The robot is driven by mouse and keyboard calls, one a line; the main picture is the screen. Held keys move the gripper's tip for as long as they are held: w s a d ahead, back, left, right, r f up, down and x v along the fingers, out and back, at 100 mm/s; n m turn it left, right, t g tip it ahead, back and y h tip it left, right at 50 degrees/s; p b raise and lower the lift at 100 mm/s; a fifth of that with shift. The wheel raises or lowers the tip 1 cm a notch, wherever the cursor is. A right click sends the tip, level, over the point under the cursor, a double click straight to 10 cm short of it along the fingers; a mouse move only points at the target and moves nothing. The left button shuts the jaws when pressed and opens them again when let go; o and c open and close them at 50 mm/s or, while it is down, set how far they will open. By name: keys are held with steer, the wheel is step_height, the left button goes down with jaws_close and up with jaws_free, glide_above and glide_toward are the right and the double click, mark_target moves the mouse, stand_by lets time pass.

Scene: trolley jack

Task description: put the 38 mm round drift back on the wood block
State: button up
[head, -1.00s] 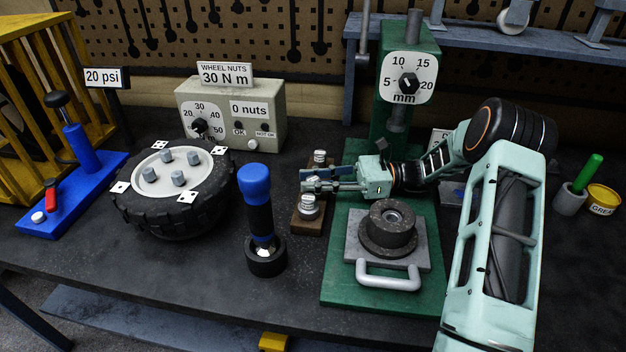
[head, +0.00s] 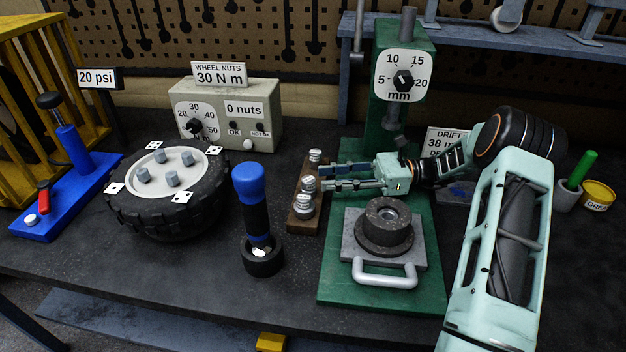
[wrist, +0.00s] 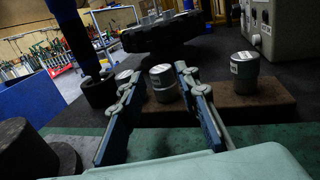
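The wood block (head: 297,219) lies left of the green press base, and three silver round drifts stand on it: far (head: 315,156), middle (head: 308,184) and near (head: 304,206). Their labels are too small to read, so I cannot tell which is 38 mm. My gripper (head: 324,178) is open and empty, just right of the middle drift. In the wrist view, the fingers (wrist: 158,73) are spread, with the middle drift (wrist: 162,86) upright on the block (wrist: 220,106) beyond the gap. One drift (wrist: 244,70) stands to the right; another (wrist: 123,78) is partly hidden by the left finger.
The green press (head: 335,292) holds a grey plate with handle (head: 385,275) and a dark ring (head: 385,228). A blue-capped tool (head: 252,185) stands in a black cup left of the block. A tyre (head: 165,215) lies farther left. A drift sign (head: 445,142) stands behind my arm.

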steer(key=d, duration=0.6)
steer(key=shift+w+d, duration=0.25)
